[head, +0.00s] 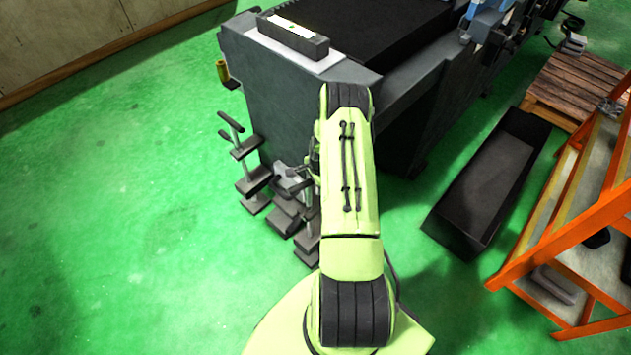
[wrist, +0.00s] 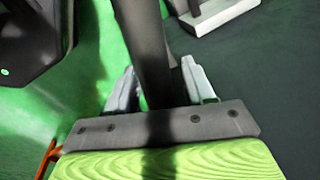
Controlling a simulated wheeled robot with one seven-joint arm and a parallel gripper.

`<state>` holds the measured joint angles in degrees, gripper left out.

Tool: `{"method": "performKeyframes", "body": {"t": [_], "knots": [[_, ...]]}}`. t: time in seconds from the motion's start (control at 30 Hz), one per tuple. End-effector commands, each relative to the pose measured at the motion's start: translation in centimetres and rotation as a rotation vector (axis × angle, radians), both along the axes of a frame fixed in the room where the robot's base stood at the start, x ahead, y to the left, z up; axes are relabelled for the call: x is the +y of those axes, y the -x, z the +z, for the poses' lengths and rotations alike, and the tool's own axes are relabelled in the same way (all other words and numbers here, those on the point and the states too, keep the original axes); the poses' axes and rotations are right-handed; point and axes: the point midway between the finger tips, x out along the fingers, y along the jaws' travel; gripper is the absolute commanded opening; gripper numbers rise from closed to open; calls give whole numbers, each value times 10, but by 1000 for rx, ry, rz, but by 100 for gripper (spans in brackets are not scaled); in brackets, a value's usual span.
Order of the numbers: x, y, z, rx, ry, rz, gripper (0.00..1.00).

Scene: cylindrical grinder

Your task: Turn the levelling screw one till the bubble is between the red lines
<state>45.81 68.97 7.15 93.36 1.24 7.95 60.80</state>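The spirit level (head: 293,35), a dark block with a pale top strip, lies on the corner of the grey machine base (head: 265,100) in the head view. Its bubble and red lines are too small to read. Levelling screws stand at the foot of the base, one with a bar handle (head: 231,124) at the left and others nearer my arm, partly hidden. My gripper (head: 290,183) is low beside the nearer screws. In the wrist view, its two grey fingers (wrist: 162,85) are apart, with a dark bar (wrist: 148,45) between them. Green floor shows between the left finger and the bar.
A black trough (head: 490,180) lies on the floor at the right, near an orange rack (head: 570,225) and a wooden pallet (head: 575,85). A yellow cup-like part (head: 222,71) is on the base's left side. The green floor at the left is clear.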

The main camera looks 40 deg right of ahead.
Motion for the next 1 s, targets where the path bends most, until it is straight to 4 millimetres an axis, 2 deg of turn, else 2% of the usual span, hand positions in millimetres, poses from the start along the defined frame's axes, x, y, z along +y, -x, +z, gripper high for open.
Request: {"method": "performKeyframes", "body": {"t": [0.23,0.33,0.7,0.8,0.9,1.0], "knots": [[0,0,1,0,0,1,53],[0,2,13,-1,1,1,53],[5,21,114,-1,2,0,53],[6,25,136,-1,2,0,53],[7,28,149,0,2,0,53],[8,30,154,0,1,0,53]]}}
